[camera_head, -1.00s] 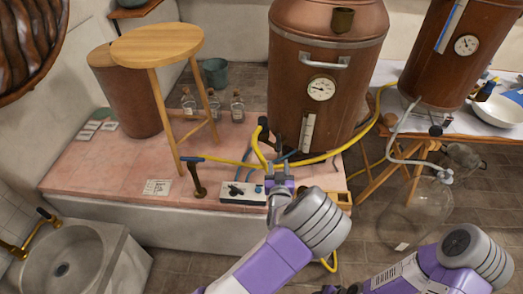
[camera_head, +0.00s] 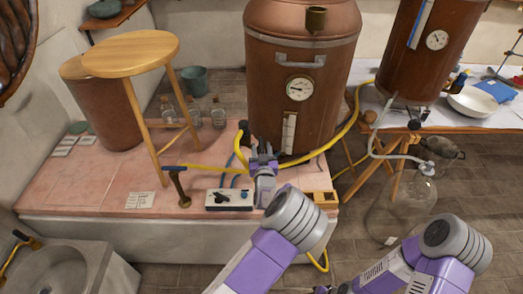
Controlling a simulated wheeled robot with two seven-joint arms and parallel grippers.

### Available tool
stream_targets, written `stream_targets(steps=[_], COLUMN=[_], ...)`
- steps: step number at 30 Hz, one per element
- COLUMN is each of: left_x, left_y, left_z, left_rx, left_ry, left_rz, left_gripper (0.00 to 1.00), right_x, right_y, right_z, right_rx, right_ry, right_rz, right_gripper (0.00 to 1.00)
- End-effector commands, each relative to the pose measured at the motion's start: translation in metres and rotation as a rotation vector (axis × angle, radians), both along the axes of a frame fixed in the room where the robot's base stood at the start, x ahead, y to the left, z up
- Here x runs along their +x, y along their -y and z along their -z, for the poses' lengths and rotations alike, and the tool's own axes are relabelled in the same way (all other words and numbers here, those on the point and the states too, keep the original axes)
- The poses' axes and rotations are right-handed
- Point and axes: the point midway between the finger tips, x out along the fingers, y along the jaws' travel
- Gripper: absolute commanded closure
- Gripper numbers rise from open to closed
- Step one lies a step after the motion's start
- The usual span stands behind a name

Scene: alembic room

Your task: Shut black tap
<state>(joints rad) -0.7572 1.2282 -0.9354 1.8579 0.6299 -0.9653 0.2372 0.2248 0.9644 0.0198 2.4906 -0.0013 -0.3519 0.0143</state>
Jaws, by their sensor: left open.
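A black-handled tap (camera_head: 243,131) stands low at the front left of the middle copper vessel (camera_head: 262,85), with yellow and blue hoses close by. My left gripper (camera_head: 264,152) is open, its fingers pointing away from me toward the vessel's base. It is just to the right of and below the black handle in the picture, with nothing visible between its fingers. Whether it touches the tap or hoses cannot be told. Another black knob (camera_head: 414,124) is under the right copper vessel (camera_head: 407,65). My right arm shows at the lower right; its gripper is out of view.
A wooden stool (camera_head: 130,54) and several glass bottles (camera_head: 218,113) stand left on the pink tiled platform (camera_head: 90,180). A brass post with a blue handle (camera_head: 178,185) and a switch box (camera_head: 229,199) are near its front edge. A glass flask (camera_head: 400,210) stands at right.

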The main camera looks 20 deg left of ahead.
Motion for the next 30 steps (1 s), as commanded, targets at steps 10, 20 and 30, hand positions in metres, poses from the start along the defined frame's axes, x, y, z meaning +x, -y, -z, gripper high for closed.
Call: stream_targets(steps=[10,20,30], left_x=[-0.0003,0.0000,0.0036], left_y=[0.0001,0.0015,0.0083], left_z=[0.0000,0.0004,0.0007], left_rx=[0.000,-0.002,-0.004], left_ry=[0.000,0.001,0.001], left_rz=[0.000,-0.028,-0.208], left_gripper=[1.00,1.00,1.00], right_x=[0.0000,0.0000,0.0000], right_y=[0.0000,0.0000,0.0000], right_z=[0.0000,0.0019,0.0077], right_rx=[0.000,0.000,0.000], right_ry=[0.000,0.000,0.000], right_rz=[0.000,0.000,0.000], right_gripper=[0.57,0.57,0.57])
